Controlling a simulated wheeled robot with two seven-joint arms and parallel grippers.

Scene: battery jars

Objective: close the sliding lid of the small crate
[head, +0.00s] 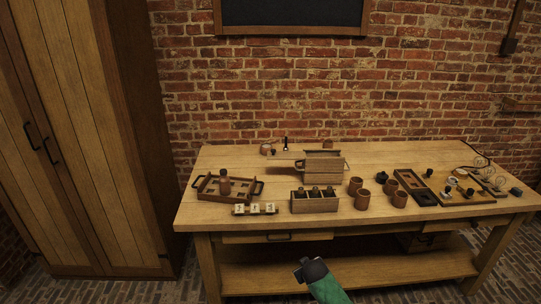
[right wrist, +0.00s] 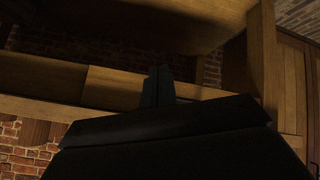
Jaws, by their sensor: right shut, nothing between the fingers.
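A small wooden crate (head: 323,170) with dark side handles stands at the back middle of the table in the head view. A pale flat board (head: 288,155) juts out to its left, with a small black upright knob (head: 285,143) above it; it looks like the sliding lid, drawn out leftward, but its join to the crate is too small to tell. My right gripper (head: 311,270) is low in front of the table, below its top and well apart from the crate. In the right wrist view its fingers (right wrist: 158,86) are together and empty, with table woodwork beyond. My left gripper is out of view.
In front of the crate stands an open box of jars (head: 314,206). A handled tray (head: 210,190) and number tiles (head: 255,209) lie left; several brown cups (head: 362,199) stand right. The table's front edge (head: 340,223) lies between my right gripper and the crate.

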